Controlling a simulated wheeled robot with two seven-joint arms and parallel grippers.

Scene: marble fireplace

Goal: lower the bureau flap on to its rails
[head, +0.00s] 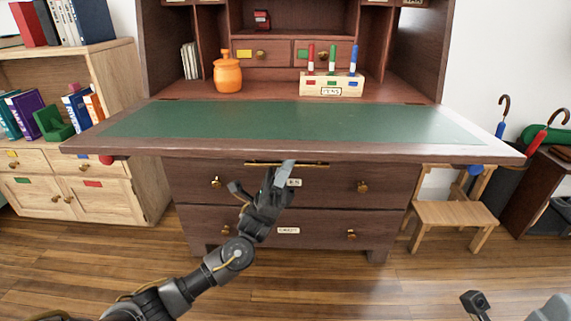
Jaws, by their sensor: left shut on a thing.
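The bureau flap (290,121) is folded down towards me and looks about level, with a green writing surface and a brown wooden rim. A thin brass bar handle (315,165) runs along the middle of its front edge. My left gripper (286,168) is shut on this handle from below. A red knob (107,159) shows under the flap at the left and a blue knob (475,170) under it at the right. The rails are mostly hidden under the flap; I cannot tell whether it touches them. Part of my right gripper (476,302) shows at the bottom right, away from the bureau.
An orange pot (228,76) and a pale block with coloured pegs (331,85) stand inside the bureau, behind the flap. Drawers (325,186) are below. A wooden stool (452,213) stands at the right, a bookcase (105,192) at the left. The floor in front is clear.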

